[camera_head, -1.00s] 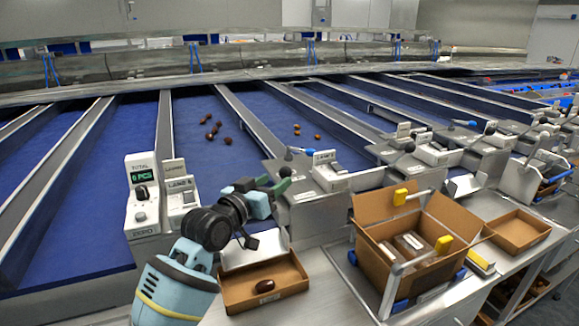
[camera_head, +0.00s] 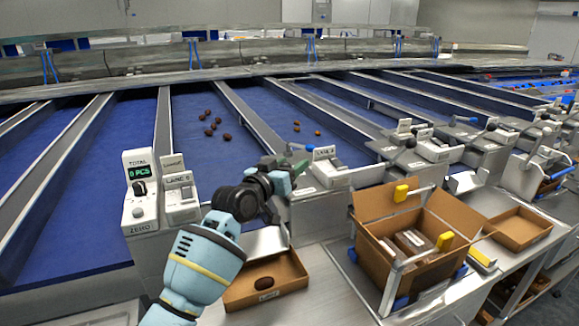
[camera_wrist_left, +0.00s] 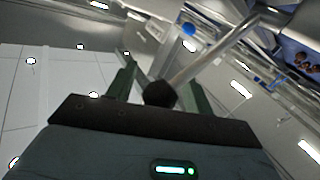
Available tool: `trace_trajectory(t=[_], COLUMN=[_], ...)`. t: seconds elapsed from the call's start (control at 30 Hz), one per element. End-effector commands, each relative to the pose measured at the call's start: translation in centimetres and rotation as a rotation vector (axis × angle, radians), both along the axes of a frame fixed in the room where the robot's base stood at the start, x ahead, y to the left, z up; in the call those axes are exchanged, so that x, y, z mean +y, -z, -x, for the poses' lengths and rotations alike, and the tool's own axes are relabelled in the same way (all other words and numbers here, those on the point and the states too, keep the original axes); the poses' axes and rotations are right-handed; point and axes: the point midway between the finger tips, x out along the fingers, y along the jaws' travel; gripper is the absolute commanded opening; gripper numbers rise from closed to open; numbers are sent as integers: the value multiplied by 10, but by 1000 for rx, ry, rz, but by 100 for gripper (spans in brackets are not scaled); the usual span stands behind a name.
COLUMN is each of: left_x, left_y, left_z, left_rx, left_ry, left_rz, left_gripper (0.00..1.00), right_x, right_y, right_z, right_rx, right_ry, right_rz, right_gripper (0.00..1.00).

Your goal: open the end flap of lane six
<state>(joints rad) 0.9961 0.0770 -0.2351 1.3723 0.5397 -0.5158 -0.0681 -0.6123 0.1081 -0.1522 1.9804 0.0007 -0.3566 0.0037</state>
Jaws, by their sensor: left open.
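The lane six box (camera_head: 178,190) carries its lane label, left of my arm in the head view. My left gripper (camera_head: 296,168) is past it to the right, its green fingers near the neighbouring lane's box (camera_head: 335,172). In the left wrist view the green fingers (camera_wrist_left: 160,85) are apart. A dark round knob (camera_wrist_left: 160,94) shows between them, with a pale rod running up and right. I cannot tell whether the fingers touch it. A slanted pale plate (camera_head: 262,243) stands below my wrist; my arm hides much of this lane end. My right gripper is out of view.
A shallow carton (camera_head: 290,272) with one date stands below the plate. A larger open carton (camera_head: 373,207) with yellow clips is to the right. A counter box (camera_head: 139,190) stands left. Several dates (camera_head: 209,128) lie on the blue lane.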

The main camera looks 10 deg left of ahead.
Motion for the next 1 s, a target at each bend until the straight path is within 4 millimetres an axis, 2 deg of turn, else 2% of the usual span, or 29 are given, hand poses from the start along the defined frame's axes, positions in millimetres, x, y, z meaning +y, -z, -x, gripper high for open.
trace_trajectory(t=[0.17, 0.57, 0.83, 1.0], left_x=[0, 0, 2, 10], left_y=[0, 0, 0, -2], left_z=[0, 0, -3, -14], left_rx=[0, 0, 9, 46], left_ry=[0, 0, 0, -1], left_rz=[0, 1, 9, 34], left_gripper=[52, 0, 0, 0], right_x=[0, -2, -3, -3], right_y=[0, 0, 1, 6], right_z=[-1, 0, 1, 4], right_rx=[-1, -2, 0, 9], right_ry=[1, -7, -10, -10], right_rz=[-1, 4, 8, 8], right_gripper=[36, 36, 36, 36])
